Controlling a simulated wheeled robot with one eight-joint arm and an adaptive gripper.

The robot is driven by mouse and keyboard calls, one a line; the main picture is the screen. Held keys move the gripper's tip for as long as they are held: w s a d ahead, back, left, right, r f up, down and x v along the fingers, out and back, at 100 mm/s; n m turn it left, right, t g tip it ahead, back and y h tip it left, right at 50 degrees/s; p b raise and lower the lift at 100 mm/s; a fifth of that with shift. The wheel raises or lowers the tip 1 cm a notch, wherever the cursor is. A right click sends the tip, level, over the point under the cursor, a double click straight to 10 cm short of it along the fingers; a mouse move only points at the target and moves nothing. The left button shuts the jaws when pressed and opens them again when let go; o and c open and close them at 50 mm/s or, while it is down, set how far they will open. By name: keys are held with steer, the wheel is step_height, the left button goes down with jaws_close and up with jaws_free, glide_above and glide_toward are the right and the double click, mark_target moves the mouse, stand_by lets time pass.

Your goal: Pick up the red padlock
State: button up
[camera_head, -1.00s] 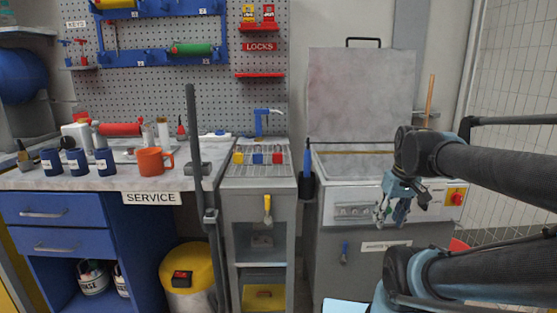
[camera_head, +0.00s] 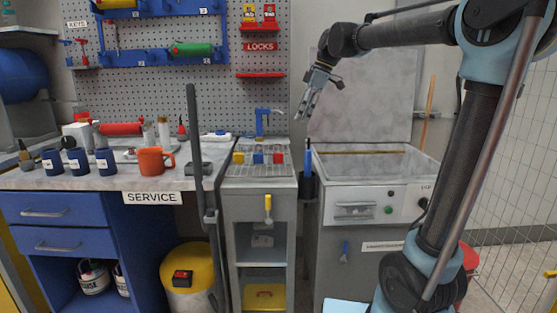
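A small red block-like item (camera_head: 277,158) also sits on the sink's grated top, right of a blue one (camera_head: 258,158) and a yellow one (camera_head: 238,157). These are too small to tell whether they are padlocks. My gripper (camera_head: 304,112) is raised in front of the upright lid, up and to the right of the grated top. Its fingers look apart with nothing between them.
A blue tap (camera_head: 265,121) stands behind the small coloured items. A dark upright post (camera_head: 196,140) rises to their left. The open grey lid (camera_head: 360,115) and its basin stand at right. The service bench (camera_head: 80,181) holds cups, bottles and an orange mug (camera_head: 153,161).

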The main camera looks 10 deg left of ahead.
steer(key=a+n, duration=0.1)
steer(key=a, duration=0.1)
glide_toward(278, 153)
steer(key=x, duration=1)
steer(key=shift+w+f, duration=0.15)
jaws_close()
